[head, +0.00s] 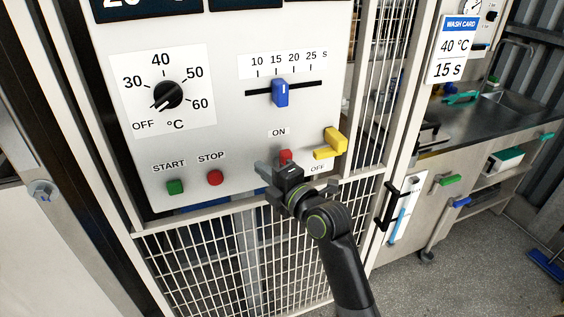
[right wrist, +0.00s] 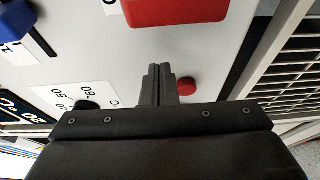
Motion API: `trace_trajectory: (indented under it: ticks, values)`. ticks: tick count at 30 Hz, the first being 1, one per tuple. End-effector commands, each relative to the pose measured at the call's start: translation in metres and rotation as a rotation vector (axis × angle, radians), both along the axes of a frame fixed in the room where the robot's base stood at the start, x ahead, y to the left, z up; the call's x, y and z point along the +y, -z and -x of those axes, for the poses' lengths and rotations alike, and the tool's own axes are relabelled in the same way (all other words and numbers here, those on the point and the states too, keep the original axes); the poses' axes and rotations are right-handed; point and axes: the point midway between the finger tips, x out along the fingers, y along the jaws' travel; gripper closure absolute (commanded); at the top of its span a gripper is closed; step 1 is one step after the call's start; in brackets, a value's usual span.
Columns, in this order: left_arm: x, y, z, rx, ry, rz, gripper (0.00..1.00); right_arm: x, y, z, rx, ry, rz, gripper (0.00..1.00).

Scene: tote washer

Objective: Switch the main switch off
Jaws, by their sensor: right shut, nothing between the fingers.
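The main switch has a red handle (head: 286,156) on the pale panel, between the ON label (head: 279,133) and the OFF label (head: 318,168). Its lower part is hidden behind my right gripper, so its full position is hard to read; the visible part is below ON and left of OFF. The red handle (right wrist: 175,10) fills the top of the right wrist view. My right gripper (head: 265,170) is shut and empty, just below and left of the handle. In the right wrist view, its fingertips (right wrist: 157,70) appear apart from the handle. My left gripper is not in view.
A yellow block (head: 330,143) juts out right of the switch. The red STOP button (head: 215,178) and green START button (head: 175,187) lie to the left. The blue slider (head: 280,93) and black dial (head: 168,95) are above. Wire mesh (head: 235,265) is below.

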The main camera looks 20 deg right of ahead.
Motion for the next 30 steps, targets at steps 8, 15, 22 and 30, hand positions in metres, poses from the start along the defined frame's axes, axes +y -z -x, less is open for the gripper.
trace_trajectory:
  ticks: [8,15,22,30]
  values:
    - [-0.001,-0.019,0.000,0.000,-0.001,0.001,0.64,-0.032,-0.001,0.000,0.001,0.001,0.005,1.00]
    - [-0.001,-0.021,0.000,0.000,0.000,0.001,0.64,-0.041,0.000,0.000,0.001,0.000,0.001,1.00]
    - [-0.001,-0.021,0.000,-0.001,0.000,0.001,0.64,-0.041,0.001,0.000,0.001,0.000,0.000,1.00]
    - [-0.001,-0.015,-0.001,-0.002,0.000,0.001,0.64,-0.041,0.002,-0.005,0.001,0.000,-0.023,1.00]
